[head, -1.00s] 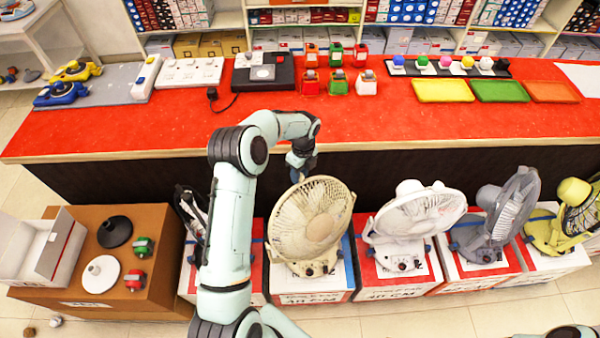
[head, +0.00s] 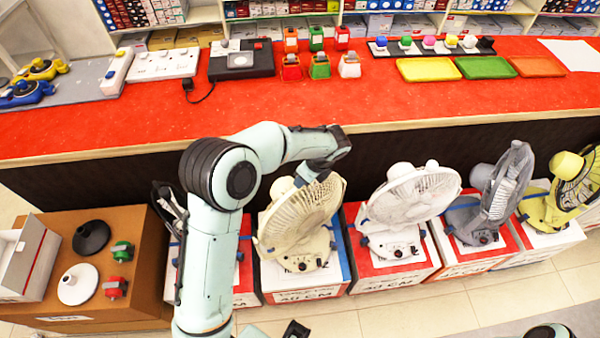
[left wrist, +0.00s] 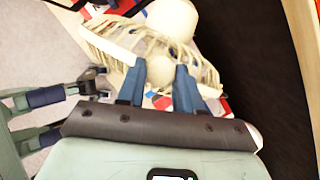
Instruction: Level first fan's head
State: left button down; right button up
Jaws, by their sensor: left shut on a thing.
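The cream fan (head: 298,222) stands on a white, red and blue carton in the row before the counter. The exact contact is partly hidden.
A white fan (head: 409,198), a grey fan (head: 500,195) and a yellow-green fan (head: 568,185) stand to the right on cartons. A dark fan is partly hidden behind my left arm. The red counter (head: 300,110) runs close behind. A brown box (head: 140,262) stands at left.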

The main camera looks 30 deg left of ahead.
pick_arm(q)
jog(key=shift+s+d+f, duration=0.15)
jog(key=shift+d, duration=0.2)
jog(key=c, duration=0.7)
grip_release()
jog(key=shift+c, duration=0.2)
jog(key=shift+r, duration=0.45)
jog(key=p+v, duration=0.1)
jog(key=v, duration=1.1)
jog(key=shift+d+r+p, duration=0.25)
jog(key=shift+d+p, duration=0.05)
